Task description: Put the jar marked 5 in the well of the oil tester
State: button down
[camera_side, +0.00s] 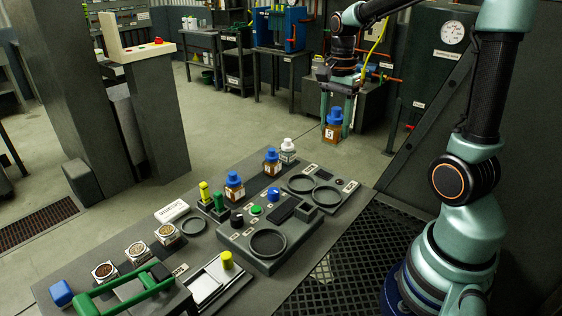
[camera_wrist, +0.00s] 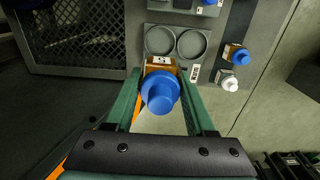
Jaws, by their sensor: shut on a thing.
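An amber jar with a blue cap (camera_side: 333,127) hangs in the air beyond the far right end of the bench; its white label seems to read 5. My gripper (camera_side: 337,108) is shut on this jar and holds it upright. In the wrist view the blue cap (camera_wrist: 160,92) shows between my two green fingers. The oil tester appears to be the dark grey box (camera_side: 268,258) with knobs, a green button and a small screen. Its round well (camera_side: 268,242) is at the front and looks empty.
A plate with two round recesses (camera_side: 318,190) lies behind the tester. Two blue-capped jars (camera_side: 234,187) (camera_side: 271,162) and a white-capped jar (camera_side: 288,151) stand along the bench's back. Green and yellow bottles (camera_side: 211,197) stand left of the tester.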

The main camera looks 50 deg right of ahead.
notch_tip(320, 180, up, 2)
jog(key=shift+r, duration=0.1)
jog(key=shift+w+a, duration=0.2)
jog(key=shift+a, duration=0.2)
jog(key=shift+a+f+n, duration=1)
jog(key=shift+a+f, duration=1.5)
jog(key=shift+a, duration=1.3)
jog(key=shift+a+f+n, duration=1)
jog(key=shift+a+f, duration=1.55)
jog(key=shift+a, duration=1.2)
jog(key=shift+a+f+n, duration=1)
jog(key=shift+a+f, duration=1.5)
jog(key=shift+a, duration=1.3)
jog(key=shift+f, duration=0.6)
jog(key=shift+f, duration=0.3)
jog(key=shift+f, duration=0.2)
